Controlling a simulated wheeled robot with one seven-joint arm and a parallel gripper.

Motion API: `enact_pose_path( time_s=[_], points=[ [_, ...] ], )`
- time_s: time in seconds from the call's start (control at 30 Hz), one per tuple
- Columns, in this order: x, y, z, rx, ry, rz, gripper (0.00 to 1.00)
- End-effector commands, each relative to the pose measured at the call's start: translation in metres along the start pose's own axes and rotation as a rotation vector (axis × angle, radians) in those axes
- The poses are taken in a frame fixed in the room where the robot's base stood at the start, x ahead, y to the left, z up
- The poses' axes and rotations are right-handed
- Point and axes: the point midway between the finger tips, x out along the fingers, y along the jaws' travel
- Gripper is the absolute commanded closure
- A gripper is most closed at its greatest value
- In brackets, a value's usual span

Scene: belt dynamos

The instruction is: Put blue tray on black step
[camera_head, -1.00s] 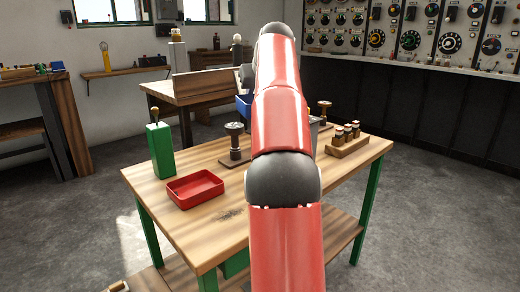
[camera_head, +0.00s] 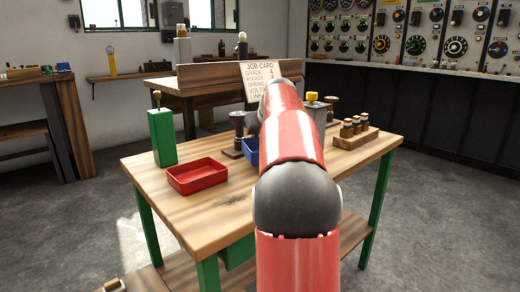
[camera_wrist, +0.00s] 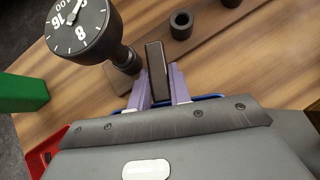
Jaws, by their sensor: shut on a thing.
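The blue tray (camera_head: 251,152) shows only in part in the head view, low over or on the wooden table (camera_head: 215,215); my red arm hides the rest. In the wrist view, my gripper (camera_wrist: 158,84) has its purple fingers closed around a dark upright piece, with the blue tray rim (camera_wrist: 207,98) showing beside and under the fingers. I take this as my gripper shut on the tray; my wrist housing hides most of it. I cannot tell whether the tray touches anything below. I cannot pick out the black step with certainty.
A dial-topped post (camera_wrist: 85,28) on a dark brown board stands close left of my fingers. A red tray (camera_head: 197,176) and green box (camera_head: 162,137) are at the left. A grey box (camera_head: 320,112) and wooden rack (camera_head: 356,133) stand right. The table's front left is clear.

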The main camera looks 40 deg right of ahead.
Motion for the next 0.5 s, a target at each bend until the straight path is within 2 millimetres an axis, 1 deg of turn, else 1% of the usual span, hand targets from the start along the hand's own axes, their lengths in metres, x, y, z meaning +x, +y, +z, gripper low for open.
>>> enact_pose_path(
  time_s=[0.03, 0.17, 0.5],
  points=[
    [0.008, 0.0, -0.008, 0.001, 0.001, 0.0, 1.0],
    [0.021, 0.0, -0.021, 0.001, 0.001, 0.0, 1.0],
    [0.022, 0.0, -0.022, 0.0, -0.001, 0.0, 1.0]
  ],
)
